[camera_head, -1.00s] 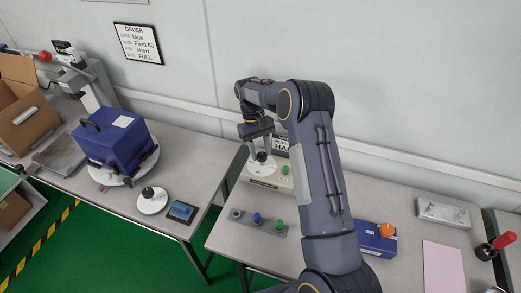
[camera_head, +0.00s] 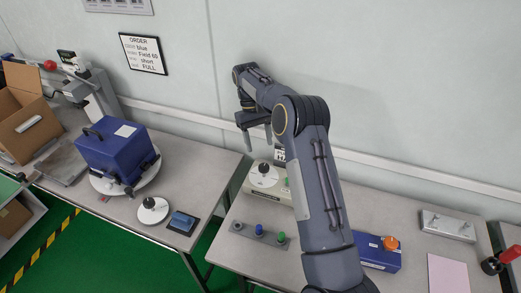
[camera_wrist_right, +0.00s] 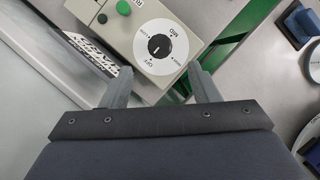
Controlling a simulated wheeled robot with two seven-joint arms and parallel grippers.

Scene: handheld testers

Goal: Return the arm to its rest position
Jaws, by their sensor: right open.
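My right arm reaches up from the bottom of the head view. Its gripper (camera_head: 258,140) is above and behind the beige dial box (camera_head: 252,187) on the right bench. In the right wrist view the gripper (camera_wrist_right: 160,92) has its two fingers well apart, with nothing between them touching. The white dial (camera_wrist_right: 161,47) with a black knob shows just beyond the fingertips, beside a green button (camera_wrist_right: 124,7) on the same box. The knob's mark points toward OFF. My left gripper is not in view.
A blue case (camera_head: 117,155) sits on a round white turntable on the left bench. A strip with coloured buttons (camera_head: 259,235), a blue box with an orange knob (camera_head: 377,252) and a metal block (camera_head: 447,225) are on the right bench. A gap separates the benches.

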